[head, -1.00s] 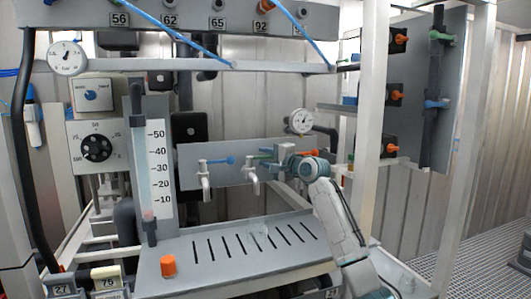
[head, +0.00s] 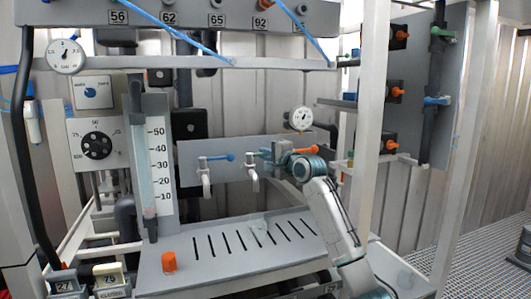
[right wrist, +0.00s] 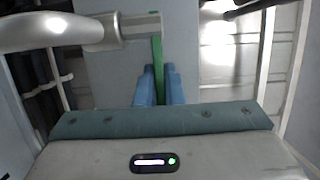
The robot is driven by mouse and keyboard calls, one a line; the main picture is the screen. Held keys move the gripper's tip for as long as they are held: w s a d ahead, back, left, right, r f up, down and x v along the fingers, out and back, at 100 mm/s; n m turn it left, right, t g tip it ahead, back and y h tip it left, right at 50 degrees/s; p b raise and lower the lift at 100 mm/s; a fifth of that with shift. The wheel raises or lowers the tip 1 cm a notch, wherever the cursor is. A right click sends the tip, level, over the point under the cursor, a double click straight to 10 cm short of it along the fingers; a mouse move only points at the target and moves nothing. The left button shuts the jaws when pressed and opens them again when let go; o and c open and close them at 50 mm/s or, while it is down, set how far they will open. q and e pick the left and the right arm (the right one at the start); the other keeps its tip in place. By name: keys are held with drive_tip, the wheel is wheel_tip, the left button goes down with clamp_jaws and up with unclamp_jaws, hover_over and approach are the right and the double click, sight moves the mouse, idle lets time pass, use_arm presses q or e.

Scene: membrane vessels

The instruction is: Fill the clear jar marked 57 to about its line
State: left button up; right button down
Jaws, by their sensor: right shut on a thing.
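My right gripper (head: 272,153) is at the right-hand tap (head: 252,180) on the grey panel. In the right wrist view its blue fingers (right wrist: 158,88) are shut on a green lever (right wrist: 157,52) beside the tap's metal body. A faint clear vessel, seemingly the jar (head: 262,229), shows on the slotted tray (head: 190,265) below that tap. Its number, line and fill level are too faint to read. My left gripper is not in view.
A second tap (head: 205,182) with a blue lever is to the left. An orange lever (head: 306,151) is close to my right gripper. An orange cap-like object (head: 169,262) stands on the tray's left. A tall gauge marked 10 to 50 (head: 158,165) stands behind it.

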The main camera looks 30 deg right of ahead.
drive_tip(key=shift+s+a+m+h, duration=0.2)
drive_tip(key=shift+m+h, duration=0.3)
drive_tip(key=shift+h, duration=0.4)
drive_tip(key=shift+s+m+h, duration=0.35)
drive_tip(key=shift+m+h, duration=0.45)
drive_tip(key=shift+h, duration=0.3)
drive_tip(key=c, duration=1.5)
unclamp_jaws()
drive_tip(key=shift+c, duration=0.2)
drive_tip(key=s+a+b, duration=0.1)
drive_tip(key=s+b, duration=0.4)
drive_tip(key=s, duration=0.5)
drive_tip(key=shift+s+a, duration=0.35)
drive_tip(key=shift+a, duration=0.05)
